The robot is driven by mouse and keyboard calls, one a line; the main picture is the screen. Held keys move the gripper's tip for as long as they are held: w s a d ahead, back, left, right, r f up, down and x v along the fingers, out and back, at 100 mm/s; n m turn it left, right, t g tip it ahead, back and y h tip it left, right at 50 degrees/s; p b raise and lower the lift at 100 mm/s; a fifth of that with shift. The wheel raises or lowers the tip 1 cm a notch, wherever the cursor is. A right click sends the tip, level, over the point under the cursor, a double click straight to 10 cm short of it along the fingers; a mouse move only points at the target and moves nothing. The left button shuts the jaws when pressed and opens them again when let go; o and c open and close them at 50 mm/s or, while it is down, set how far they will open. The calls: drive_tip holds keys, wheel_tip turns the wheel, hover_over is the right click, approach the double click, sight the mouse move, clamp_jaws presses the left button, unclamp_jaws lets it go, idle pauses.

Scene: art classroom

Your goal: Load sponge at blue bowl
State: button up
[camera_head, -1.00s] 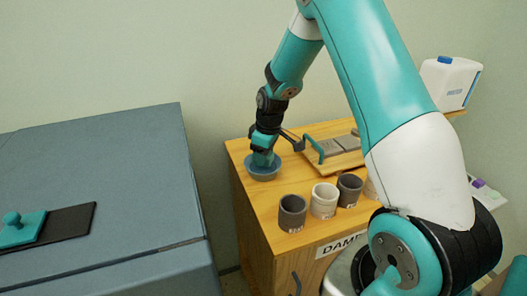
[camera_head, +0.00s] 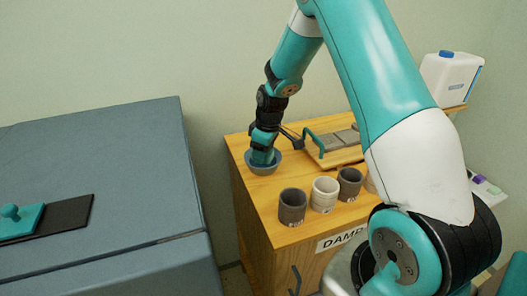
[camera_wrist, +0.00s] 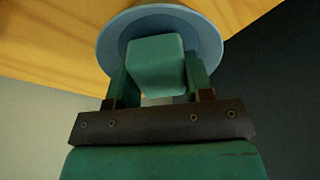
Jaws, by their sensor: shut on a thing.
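The blue bowl (camera_head: 276,168) stands at the back left corner of the wooden cabinet top in the head view. My gripper (camera_head: 262,157) points down into it. In the wrist view, my gripper (camera_wrist: 158,84) is shut on a green block-shaped sponge (camera_wrist: 156,62), with one finger on each side. The sponge is over or inside the blue bowl (camera_wrist: 108,42), whose rim shows around it. I cannot tell whether the sponge touches the bowl's bottom. In the head view the sponge is not clearly distinguishable from the teal gripper.
Several grey and white cups (camera_head: 292,207) stand along the front of the wooden cabinet (camera_head: 262,205). A wooden tray (camera_head: 340,156) with grey slabs and a teal handle lies right of the bowl. A white canister (camera_head: 447,80) is behind. A blue-grey cabinet (camera_head: 110,160) stands at left.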

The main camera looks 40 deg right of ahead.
drive_tip(key=shift+f+b, duration=0.35)
drive_tip(key=shift+f, duration=0.2)
idle(1.0)
drive_tip(key=shift+r, duration=0.15)
drive_tip(key=shift+r+p, duration=2.5)
drive_tip(key=shift+r, duration=0.9)
